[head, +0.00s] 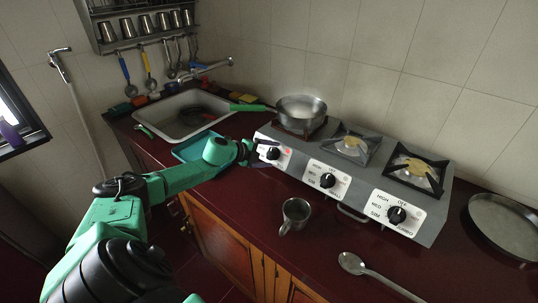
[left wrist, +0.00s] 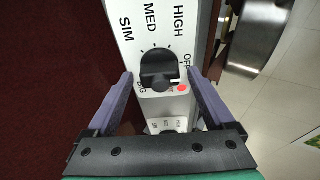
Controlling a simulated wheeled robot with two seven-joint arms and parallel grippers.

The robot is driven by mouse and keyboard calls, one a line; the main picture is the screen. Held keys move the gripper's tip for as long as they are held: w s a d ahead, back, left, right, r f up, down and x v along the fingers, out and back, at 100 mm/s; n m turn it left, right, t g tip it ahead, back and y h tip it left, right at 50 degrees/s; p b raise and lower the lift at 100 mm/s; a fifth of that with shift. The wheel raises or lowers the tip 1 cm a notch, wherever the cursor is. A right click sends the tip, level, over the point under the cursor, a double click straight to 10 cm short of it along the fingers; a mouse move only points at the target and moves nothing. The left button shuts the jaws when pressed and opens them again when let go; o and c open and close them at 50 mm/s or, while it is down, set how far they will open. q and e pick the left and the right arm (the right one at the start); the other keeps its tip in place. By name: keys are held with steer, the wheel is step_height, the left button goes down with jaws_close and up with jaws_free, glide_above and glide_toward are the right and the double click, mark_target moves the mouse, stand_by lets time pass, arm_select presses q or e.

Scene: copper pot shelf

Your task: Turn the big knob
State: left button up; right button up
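The stove's leftmost black knob (head: 273,153) sits on a white panel with a red light beside it. In the left wrist view this knob (left wrist: 158,69) is at centre, with the labels SIM, MED, HIGH, OFF and BIG around it; its white mark is on the side toward OFF and the red dot. My left gripper (head: 262,149) is at this panel. In the left wrist view its two purple fingers (left wrist: 161,75) are open, one on each side of the knob, with visible gaps. My right gripper is not in view.
The grey stove (head: 350,185) has two more knobs, the middle one (head: 328,181) and the right one (head: 397,215). A metal pot (head: 302,108) stands on the left burner. A metal mug (head: 295,214) and a spoon (head: 372,273) are on the dark red counter in front.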

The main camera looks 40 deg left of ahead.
arm_select(q)
steer(key=shift+s+a+r, duration=0.2)
steer(key=shift+s+a, duration=0.1)
steer(key=shift+s, duration=0.35)
steer(key=v, duration=0.3)
steer(key=shift+s+r, duration=0.5)
steer(key=shift+s, duration=0.1)
steer(key=p, duration=0.8)
glide_toward(268, 155)
steer(key=r+v, duration=0.1)
steer(key=v, duration=0.3)
steer(key=shift+f, duration=0.25)
steer(key=shift+w, duration=0.1)
